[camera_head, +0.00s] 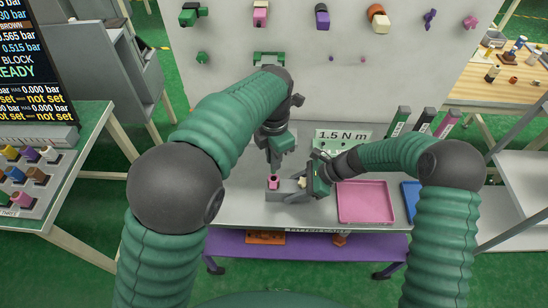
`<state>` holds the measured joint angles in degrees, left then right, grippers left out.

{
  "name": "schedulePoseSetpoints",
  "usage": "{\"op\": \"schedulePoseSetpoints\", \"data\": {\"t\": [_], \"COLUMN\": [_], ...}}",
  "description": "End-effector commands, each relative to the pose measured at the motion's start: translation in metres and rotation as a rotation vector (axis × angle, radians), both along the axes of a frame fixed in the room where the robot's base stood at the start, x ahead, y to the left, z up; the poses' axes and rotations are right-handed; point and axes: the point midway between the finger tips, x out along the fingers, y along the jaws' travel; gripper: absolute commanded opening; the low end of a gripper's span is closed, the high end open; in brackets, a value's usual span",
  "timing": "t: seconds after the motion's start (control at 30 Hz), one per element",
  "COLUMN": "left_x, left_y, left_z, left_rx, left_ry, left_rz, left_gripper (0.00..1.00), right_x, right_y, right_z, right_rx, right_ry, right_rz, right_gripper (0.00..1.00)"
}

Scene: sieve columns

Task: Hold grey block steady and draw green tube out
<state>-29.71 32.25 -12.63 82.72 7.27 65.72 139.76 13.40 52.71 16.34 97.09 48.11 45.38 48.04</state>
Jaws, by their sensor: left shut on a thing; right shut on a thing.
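The grey block (283,195) sits on the bench below my grippers. A small pink fitting (273,183) with a dark top stands upright at its left end, and a small beige piece (302,182) shows near its right end. My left gripper (275,165) points down directly above the pink fitting, its fingers shut. The thing between them, which I take for the green tube, is too small and too hidden to make out. My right gripper (304,191) comes in from the right and is shut on the grey block's right end.
A pink tray (364,203) lies right of the block, with a blue tray (411,198) beyond it. A "1.5 N m" sign (342,135) stands behind. Dark blocks with coloured labels (420,121) stand at the back right. A pale panel (330,80) with coloured fittings rises behind.

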Motion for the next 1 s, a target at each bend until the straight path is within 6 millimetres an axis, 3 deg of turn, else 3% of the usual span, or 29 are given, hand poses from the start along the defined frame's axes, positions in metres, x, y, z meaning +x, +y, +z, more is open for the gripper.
{"op": "schedulePoseSetpoints", "data": {"t": [0.03, 0.07, 0.23, 0.63, 1.0], "left_x": [0.0, 0.0, 0.0, 0.0, 0.0], "left_y": [0.0, 0.0, 0.0, 0.0, 0.0], "left_z": [0.0, 0.0, 0.0, 0.0, 0.0], "left_rx": [0.0, 0.0, 0.0, 0.0, 0.0], "left_ry": [0.0, 0.0, 0.0, 0.0, 0.0], "left_rz": [0.0, 0.0, 0.0, 0.0, 0.0], "left_gripper": [0.0, 0.0, 0.0, 0.0, 0.0], "right_x": [0.0, 0.0, 0.0, 0.001, 0.002], "right_y": [0.0, 0.0, 0.0, -0.006, -0.068], "right_z": [0.0, 0.0, 0.0, 0.006, 0.066], "right_rx": [0.0, 0.0, 0.0, 0.0, -0.001], "right_ry": [0.0, 0.0, 0.0, -0.001, -0.002], "right_rz": [0.0, 0.0, 0.0, -0.001, -0.002], "right_gripper": [0.0, 0.47, 0.69, 0.71, 0.71]}}
